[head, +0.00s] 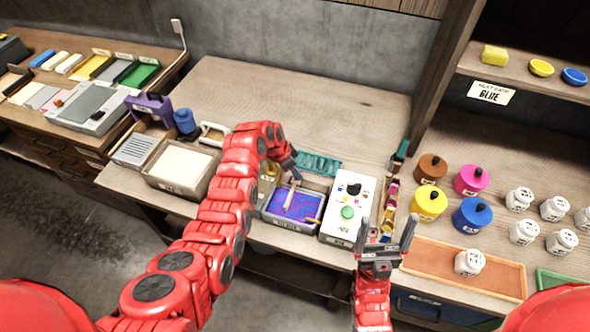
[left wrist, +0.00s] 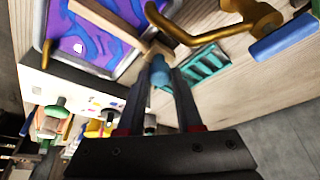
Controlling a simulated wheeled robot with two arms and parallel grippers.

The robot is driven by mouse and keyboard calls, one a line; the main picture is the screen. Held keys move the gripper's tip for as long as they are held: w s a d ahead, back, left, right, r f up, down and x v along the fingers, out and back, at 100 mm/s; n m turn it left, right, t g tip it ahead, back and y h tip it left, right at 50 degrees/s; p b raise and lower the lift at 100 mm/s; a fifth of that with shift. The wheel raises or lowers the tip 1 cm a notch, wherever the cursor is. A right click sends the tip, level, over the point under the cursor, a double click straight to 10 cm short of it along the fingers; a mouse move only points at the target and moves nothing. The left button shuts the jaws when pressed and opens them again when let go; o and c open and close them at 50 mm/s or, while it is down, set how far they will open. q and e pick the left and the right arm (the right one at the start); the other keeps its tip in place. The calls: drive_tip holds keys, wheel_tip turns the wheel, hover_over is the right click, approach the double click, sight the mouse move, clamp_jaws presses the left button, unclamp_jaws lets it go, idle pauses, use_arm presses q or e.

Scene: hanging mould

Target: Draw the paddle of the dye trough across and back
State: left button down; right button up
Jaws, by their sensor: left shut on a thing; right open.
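The dye trough (head: 284,224) is a grey tray of purple and blue swirled dye on the bench; its rim and dye (left wrist: 92,45) also show in the left wrist view. The wooden paddle (head: 291,196) lies across the dye; its pale bar also shows in the left wrist view (left wrist: 105,22). My left gripper (head: 292,169) is at the far end of the paddle. In the left wrist view my left gripper (left wrist: 160,82) is shut on the paddle's small blue knob. My right gripper (head: 388,235) is open and empty, fingers up, right of the trough.
A white control box (head: 349,207) with a green button stands just right of the trough. A teal rack (head: 318,163) lies behind it. A cream-filled tray (head: 180,166) is to the left. Several dye pots, including a yellow one (head: 429,204), stand right. The back bench is clear.

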idle(0.8)
use_arm(q)
drive_tip(key=s+d+b, duration=0.1)
drive_tip(key=d, duration=0.1)
drive_tip(key=d+b, duration=0.1)
drive_tip(key=d, duration=0.2)
drive_tip(key=s+d+b, duration=0.1)
drive_tip(key=d, duration=0.2)
drive_tip(key=shift+s+d+f, duration=0.1)
drive_tip(key=shift+s+d, duration=0.15)
drive_tip(key=shift+s, duration=0.05)
drive_tip(key=shift+s+d, duration=0.15)
drive_tip(key=shift+d, duration=0.1)
drive_tip(key=c, duration=1)
unclamp_jaws()
drive_tip(key=o, duration=0.4)
drive_tip(key=shift+d, duration=0.15)
